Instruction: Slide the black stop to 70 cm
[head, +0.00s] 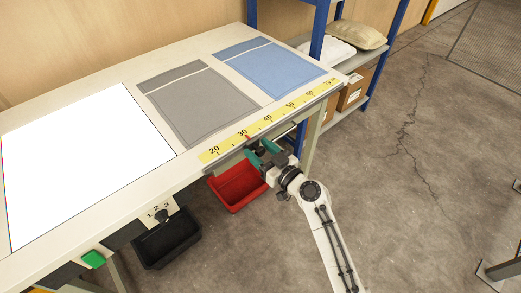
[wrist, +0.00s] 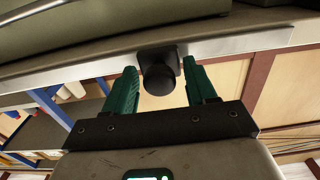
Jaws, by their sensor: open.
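A yellow scale (head: 275,115) runs along the table's front edge, with numbers from 20 at left to 70 at right. A small red mark (head: 247,137) sits on it close to 30. The black stop (wrist: 158,78) is a dark round knob on a metal rail (wrist: 230,44) in the wrist view. My gripper (head: 261,152) is at the table's front edge just below the red mark. In the wrist view, its green fingers (wrist: 160,80) are open, one on each side of the knob, with visible gaps. In the head view the gripper mostly hides the stop.
A grey cover (head: 200,105) and a blue cover (head: 270,68) lie on the table, beside a white panel (head: 80,160). A red bin (head: 238,190) and a black bin (head: 170,243) hang below. A blue-posted shelf (head: 318,35) stands beyond the scale's right end.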

